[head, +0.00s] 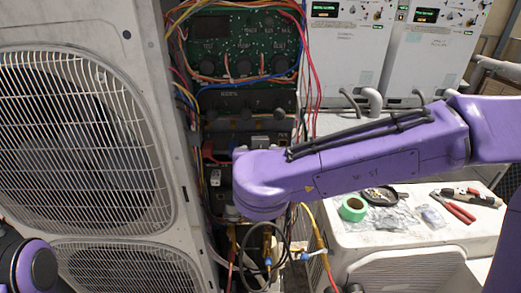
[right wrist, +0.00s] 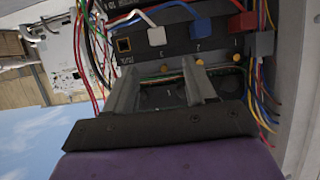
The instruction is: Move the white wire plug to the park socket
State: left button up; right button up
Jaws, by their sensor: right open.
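In the right wrist view a white plug (right wrist: 157,36) sits in the dark socket strip, with a white wire running up and away from it. A square opening with an orange-brown rim (right wrist: 124,45) is empty beside it on the left; I cannot read its label. My right gripper (right wrist: 163,82) is open and empty, its two fingers apart just below the plug in the picture and not touching it. In the head view my right forearm hides this gripper and part of the cabinet. My left gripper is out of view.
A blue plug (right wrist: 201,30) and a red plug (right wrist: 243,23) sit to the right of the white one. Loose coloured wires (right wrist: 262,85) hang along the cabinet side. A white fan unit (head: 165,120) stands left of the open cabinet; tape (head: 353,208) and tools lie at right.

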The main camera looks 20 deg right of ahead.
jog(key=p+x, duration=0.1)
jog(key=x, duration=0.7)
jog(key=shift+w+d+f, duration=0.1)
jog(key=shift+w+f, duration=0.15)
jog(key=shift+w, duration=0.05)
grip_shut()
